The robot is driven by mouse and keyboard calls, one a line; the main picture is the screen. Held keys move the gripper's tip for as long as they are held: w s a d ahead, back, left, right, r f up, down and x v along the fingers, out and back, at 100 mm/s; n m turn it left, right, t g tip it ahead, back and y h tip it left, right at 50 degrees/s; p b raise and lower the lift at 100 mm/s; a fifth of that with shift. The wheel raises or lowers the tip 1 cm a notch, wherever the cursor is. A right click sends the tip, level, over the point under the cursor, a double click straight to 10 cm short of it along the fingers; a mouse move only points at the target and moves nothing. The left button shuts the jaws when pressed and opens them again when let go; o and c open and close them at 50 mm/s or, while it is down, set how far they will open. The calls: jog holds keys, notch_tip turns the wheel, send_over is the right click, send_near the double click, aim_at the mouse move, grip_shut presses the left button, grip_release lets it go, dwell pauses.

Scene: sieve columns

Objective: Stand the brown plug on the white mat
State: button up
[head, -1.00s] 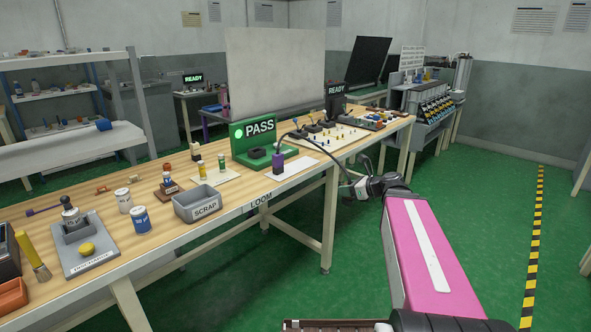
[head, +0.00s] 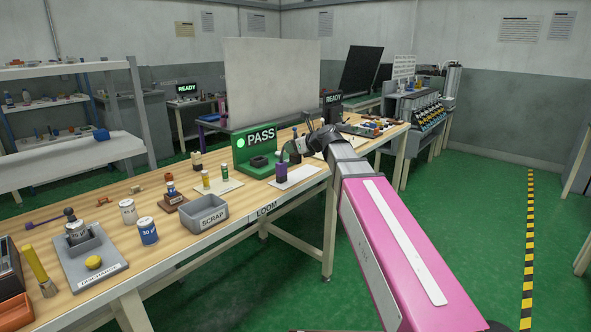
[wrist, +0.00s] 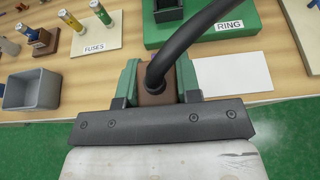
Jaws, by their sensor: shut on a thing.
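My gripper (wrist: 158,80) is shut on the brown plug (wrist: 157,98), seen between its green fingers in the wrist view. A thick black cable (wrist: 185,45) runs from the plug up and to the right. The white mat (wrist: 232,75) shows just right of the gripper; its left part is hidden. In the head view the mat (head: 300,175) lies near the bench's front edge, and my wrist is behind it and to its right.
The green RING stand (wrist: 215,30) with the PASS sign is behind the mat. The FUSES board (wrist: 92,32) and grey scrap bin (wrist: 33,88) are to the left. The mat's right part is bare.

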jog(key=shift+w+f, duration=4.95)
jog(key=shift+f, duration=0.05)
jog(key=o, duration=1)
jog(key=shift+f, duration=0.1)
